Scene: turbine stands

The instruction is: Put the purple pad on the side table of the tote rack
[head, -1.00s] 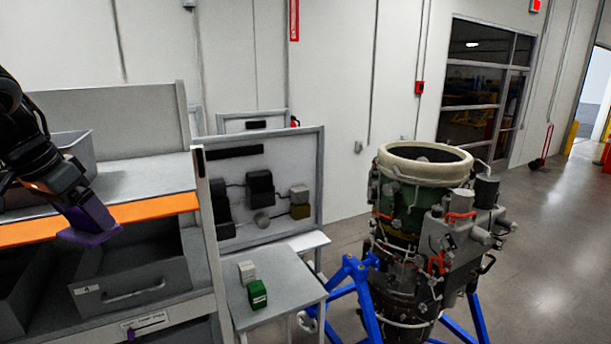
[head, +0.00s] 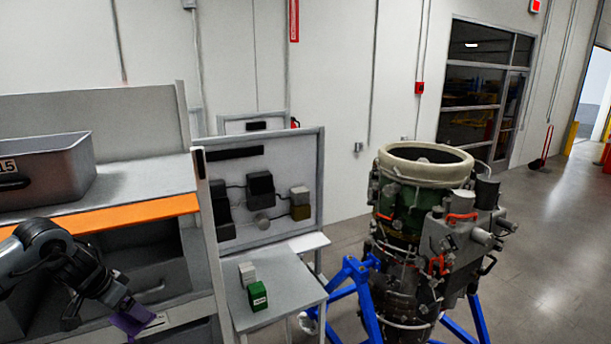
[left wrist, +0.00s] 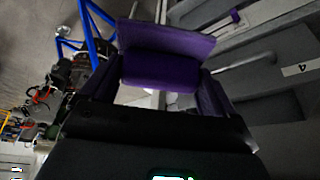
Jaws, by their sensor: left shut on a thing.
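The purple pad (head: 133,320) is held in my left gripper (head: 125,305), which is shut on it, low in front of the tote rack (head: 203,245). In the left wrist view the purple pad (left wrist: 165,42) shows as a flat plate with a thicker block between the fingers. The side table (head: 300,286) is a small grey table to the right of the rack; the pad is to the left of it and apart from it. My right gripper is not in view.
A green block (head: 257,296) and a pale block (head: 247,272) stand on the side table's left part; its right part is clear. A rack post stands between gripper and table. A grey tote (head: 60,170) sits on the top shelf. An engine on a blue stand (head: 357,275) is at right.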

